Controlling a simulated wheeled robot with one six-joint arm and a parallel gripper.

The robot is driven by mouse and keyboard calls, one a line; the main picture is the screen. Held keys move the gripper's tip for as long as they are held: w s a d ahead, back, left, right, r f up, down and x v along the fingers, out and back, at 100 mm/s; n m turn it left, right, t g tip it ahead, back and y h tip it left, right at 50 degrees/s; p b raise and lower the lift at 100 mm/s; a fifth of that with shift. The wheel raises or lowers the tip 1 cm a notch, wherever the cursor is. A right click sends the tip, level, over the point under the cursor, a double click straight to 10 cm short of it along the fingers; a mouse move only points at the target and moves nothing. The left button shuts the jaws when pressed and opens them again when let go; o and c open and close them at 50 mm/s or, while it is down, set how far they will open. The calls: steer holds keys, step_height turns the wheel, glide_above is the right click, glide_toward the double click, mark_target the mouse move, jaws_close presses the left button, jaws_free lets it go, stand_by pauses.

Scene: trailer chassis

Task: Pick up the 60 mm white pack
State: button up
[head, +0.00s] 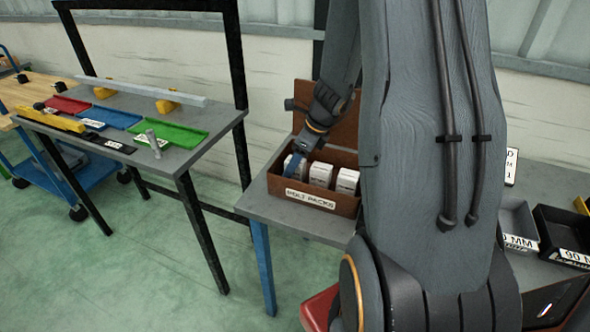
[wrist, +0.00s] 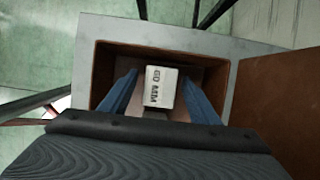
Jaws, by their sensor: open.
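The white pack (wrist: 160,88) stands in the brown box (wrist: 107,60); its top label reads 60 MM in the wrist view. My gripper (wrist: 161,80) is open, with one blue finger on each side of this pack and inside the box. I cannot tell whether the fingers touch the pack. In the head view my gripper (head: 304,168) reaches down into the left end of the box (head: 335,205) and partly hides the leftmost pack.
Two more white packs, a middle one (head: 321,174) and a right one (head: 347,181), stand in the box. Its brown lid (head: 343,128) is open upright behind. Grey (head: 517,220) and black (head: 565,232) bins stand at right. Another table (head: 200,150) with coloured trays stands at left.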

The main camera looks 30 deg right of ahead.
steer(key=c, duration=1.4)
steer(key=shift+o, duration=0.2)
steer(key=shift+r, duration=0.15)
